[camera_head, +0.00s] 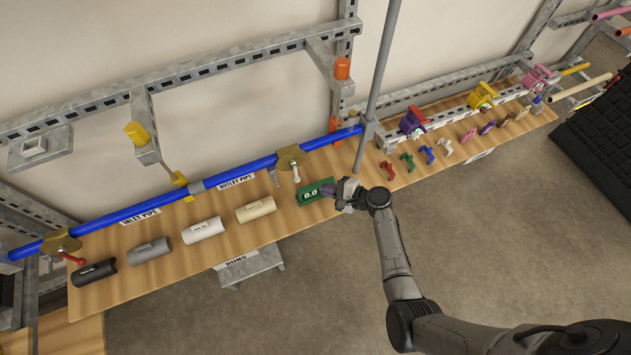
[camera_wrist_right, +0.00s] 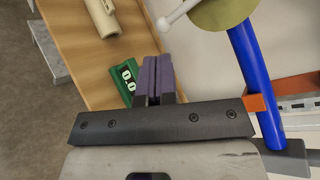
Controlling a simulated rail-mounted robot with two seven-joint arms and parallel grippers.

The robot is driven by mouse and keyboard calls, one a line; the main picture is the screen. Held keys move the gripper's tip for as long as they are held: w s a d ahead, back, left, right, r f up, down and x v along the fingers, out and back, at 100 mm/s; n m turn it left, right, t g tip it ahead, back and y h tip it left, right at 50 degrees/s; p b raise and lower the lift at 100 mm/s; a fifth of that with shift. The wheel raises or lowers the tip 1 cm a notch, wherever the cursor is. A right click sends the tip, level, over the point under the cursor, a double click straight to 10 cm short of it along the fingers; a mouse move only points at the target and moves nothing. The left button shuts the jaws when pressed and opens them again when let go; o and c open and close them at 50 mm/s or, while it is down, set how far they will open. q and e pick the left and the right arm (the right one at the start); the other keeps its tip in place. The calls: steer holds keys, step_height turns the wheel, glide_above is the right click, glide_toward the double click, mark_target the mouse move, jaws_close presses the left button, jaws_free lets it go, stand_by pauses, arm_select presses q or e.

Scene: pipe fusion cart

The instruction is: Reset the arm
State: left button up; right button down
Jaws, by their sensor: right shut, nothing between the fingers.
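My left gripper is not in view.
A grey vertical post (camera_head: 378,90) stands close behind my right gripper. Coloured handles (camera_head: 407,161) lie to the right.

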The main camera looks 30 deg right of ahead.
steer(key=shift+v, duration=2.95)
steer(key=shift+f, duration=0.1)
